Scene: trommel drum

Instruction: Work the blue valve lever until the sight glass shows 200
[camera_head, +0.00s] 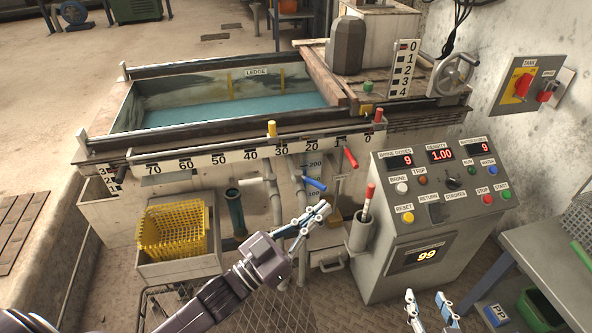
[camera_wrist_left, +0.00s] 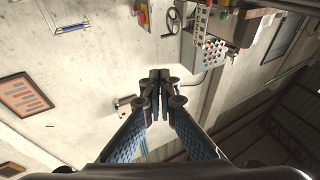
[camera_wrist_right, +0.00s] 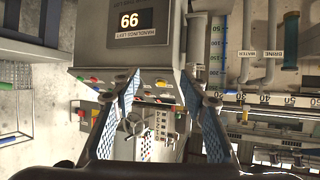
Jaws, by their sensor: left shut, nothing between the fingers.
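The blue valve lever (camera_head: 315,184) sticks out to the right from the pipes below the tank's front scale in the head view. My right gripper (camera_head: 428,296) is open and empty, in front of the control panel.
The grey control panel (camera_head: 432,225) stands right of the lever, with a holder and red-topped handle (camera_head: 367,200) at its left. A red lever (camera_head: 350,157) and a white lever (camera_head: 250,181) flank the blue one. A yellow basket (camera_head: 172,232) sits at left.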

